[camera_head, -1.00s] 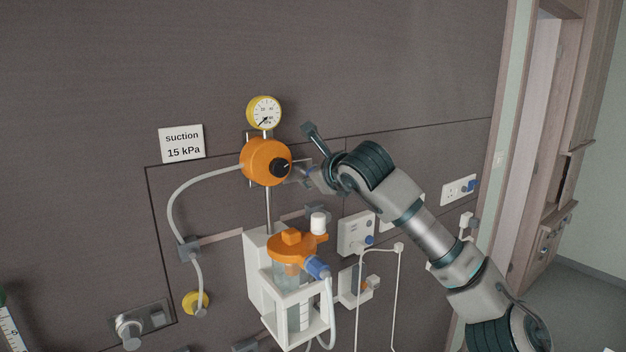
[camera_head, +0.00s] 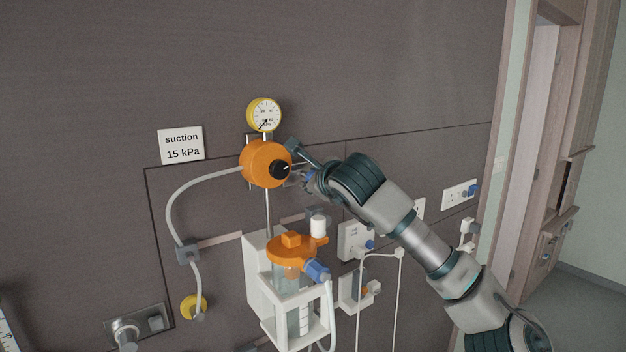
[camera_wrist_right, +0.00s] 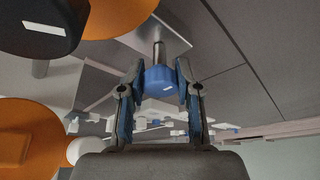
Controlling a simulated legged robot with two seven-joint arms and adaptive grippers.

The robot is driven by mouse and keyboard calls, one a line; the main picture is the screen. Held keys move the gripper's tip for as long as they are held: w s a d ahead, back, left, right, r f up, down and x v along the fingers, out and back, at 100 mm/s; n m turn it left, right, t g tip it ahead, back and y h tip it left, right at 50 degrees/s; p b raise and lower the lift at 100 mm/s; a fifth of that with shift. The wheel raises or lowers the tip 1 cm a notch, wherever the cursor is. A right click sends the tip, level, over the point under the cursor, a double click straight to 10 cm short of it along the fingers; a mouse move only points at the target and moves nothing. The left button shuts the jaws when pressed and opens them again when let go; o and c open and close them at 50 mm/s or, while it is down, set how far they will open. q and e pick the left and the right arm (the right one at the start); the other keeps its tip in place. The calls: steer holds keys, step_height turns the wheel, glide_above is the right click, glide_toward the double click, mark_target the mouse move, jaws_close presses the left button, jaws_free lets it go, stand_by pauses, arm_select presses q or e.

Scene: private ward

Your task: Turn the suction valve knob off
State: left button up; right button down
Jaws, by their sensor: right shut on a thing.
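The orange suction regulator (camera_head: 262,165) is on the wall in the head view, with a black knob (camera_head: 281,170) bearing a white mark on its front. In the right wrist view the black knob (camera_wrist_right: 42,27) is at the upper left, apart from the fingers. My right gripper (camera_head: 293,163) is just right of the regulator. In the right wrist view my right gripper (camera_wrist_right: 160,70) is shut on a blue knob (camera_wrist_right: 160,80) with a white mark and a metal stem. In the head view the blue knob is mostly hidden by my gripper. My left gripper is not in view.
A yellow-rimmed gauge (camera_head: 264,114) stands above the regulator. A grey hose (camera_head: 176,200) loops down on its left. An orange-lidded suction jar (camera_head: 292,255) in a white holder hangs below. A "suction 15 kPa" sign (camera_head: 181,145) is at left. The wall above is clear.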

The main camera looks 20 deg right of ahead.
steer(key=shift+w+f, duration=0.1)
steer(key=shift+f, duration=0.35)
steer(key=c, duration=0.9)
jaws_free()
steer(key=shift+o, duration=0.6)
steer(key=shift+r, duration=0.15)
steer(key=shift+r, duration=0.1)
steer(key=shift+s+r, duration=0.15)
steer(key=shift+s, duration=0.2)
steer(key=v, duration=1.1)
steer(key=shift+d, duration=0.2)
